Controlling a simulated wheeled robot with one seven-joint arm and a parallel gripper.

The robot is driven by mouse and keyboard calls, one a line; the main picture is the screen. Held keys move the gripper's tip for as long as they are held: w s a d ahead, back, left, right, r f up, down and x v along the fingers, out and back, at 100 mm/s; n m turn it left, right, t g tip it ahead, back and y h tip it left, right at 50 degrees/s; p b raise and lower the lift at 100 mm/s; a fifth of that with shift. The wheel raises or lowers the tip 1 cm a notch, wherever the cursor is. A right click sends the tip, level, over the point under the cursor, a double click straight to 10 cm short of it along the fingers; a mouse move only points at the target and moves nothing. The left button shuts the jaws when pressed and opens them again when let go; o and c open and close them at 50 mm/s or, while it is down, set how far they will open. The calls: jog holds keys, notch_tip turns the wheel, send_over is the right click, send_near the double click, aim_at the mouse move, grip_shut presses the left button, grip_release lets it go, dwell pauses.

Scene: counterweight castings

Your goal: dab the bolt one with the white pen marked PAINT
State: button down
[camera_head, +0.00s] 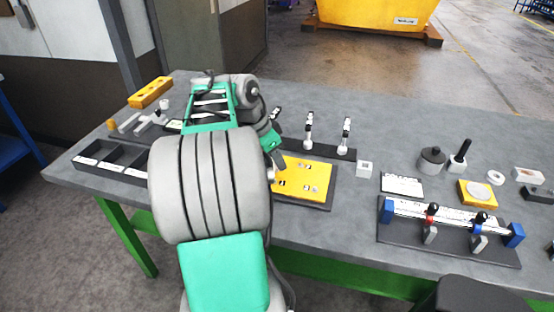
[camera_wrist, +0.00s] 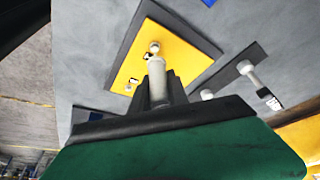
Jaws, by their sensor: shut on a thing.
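In the wrist view my gripper (camera_wrist: 158,92) is shut on a pale pen (camera_wrist: 157,70), whose label I cannot read. The pen points toward the yellow casting (camera_wrist: 188,48). A small round pale piece (camera_wrist: 154,47) shows at the pen's far end; I cannot tell whether it is the tip or a bolt, or whether they touch. A pale bolt-like spot (camera_wrist: 128,88) lies on the casting left of the pen.
A dark rack (camera_head: 325,150) behind the casting holds two upright pens (camera_head: 309,132) (camera_head: 346,134). A clamp fixture (camera_head: 450,240) fills the bench's front right. Black trays (camera_head: 110,160) lie at the left.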

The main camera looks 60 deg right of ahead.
jog(key=shift+r+p, duration=1.7)
jog(key=shift+r, duration=0.6)
